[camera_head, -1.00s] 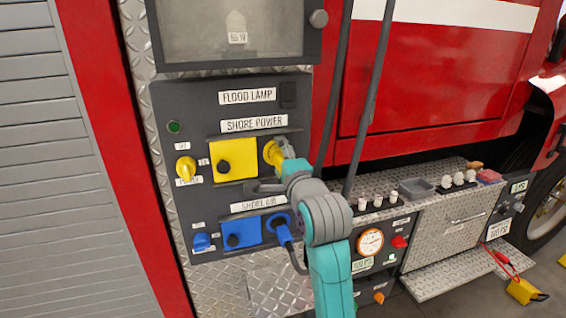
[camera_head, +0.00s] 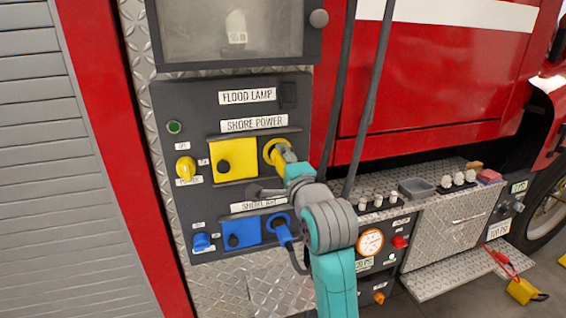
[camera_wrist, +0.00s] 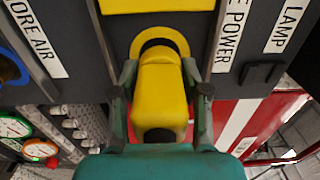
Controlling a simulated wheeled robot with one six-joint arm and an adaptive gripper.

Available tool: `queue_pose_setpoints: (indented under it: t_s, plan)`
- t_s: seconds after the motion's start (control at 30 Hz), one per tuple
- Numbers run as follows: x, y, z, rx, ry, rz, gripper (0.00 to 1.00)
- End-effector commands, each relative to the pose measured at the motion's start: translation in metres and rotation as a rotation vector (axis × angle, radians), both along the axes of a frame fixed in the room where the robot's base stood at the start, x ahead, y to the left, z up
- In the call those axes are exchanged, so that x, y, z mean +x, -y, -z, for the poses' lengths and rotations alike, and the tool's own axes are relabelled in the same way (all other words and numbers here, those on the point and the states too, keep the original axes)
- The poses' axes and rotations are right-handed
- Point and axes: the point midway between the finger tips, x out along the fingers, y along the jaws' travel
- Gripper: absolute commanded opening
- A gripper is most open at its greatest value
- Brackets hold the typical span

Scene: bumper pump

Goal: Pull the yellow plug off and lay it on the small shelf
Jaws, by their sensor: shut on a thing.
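The yellow plug (camera_wrist: 160,90) is between the two fingers of my gripper (camera_wrist: 162,98), which is shut on its sides. In the wrist view the plug's far end overlaps the yellow ring of its socket (camera_wrist: 159,44), with a dark crescent showing inside the ring. I cannot tell how far the plug sits in the socket. In the head view my gripper (camera_head: 289,158) is at the yellow socket ring (camera_head: 268,152), right of the yellow square cover (camera_head: 232,160). Which surface is the small shelf is unclear; a diamond-plate ledge (camera_head: 385,215) lies to the lower right.
Dark hoses (camera_head: 368,100) hang right of the panel. The ledge carries white knobs and a grey tray (camera_head: 416,188). A fold-out step (camera_head: 450,282) is lower right.

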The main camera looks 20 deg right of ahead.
Motion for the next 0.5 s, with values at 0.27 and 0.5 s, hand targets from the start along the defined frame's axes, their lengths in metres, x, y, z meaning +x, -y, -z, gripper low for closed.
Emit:
queue_pose_setpoints:
  t_s: [0.27, 0.5]
  plan:
    - [-0.01, 0.0, 0.0, 0.0, 0.001, 0.0, 0.0]
    - [-0.018, 0.0, 0.0, 0.0, 0.002, 0.0, 0.0]
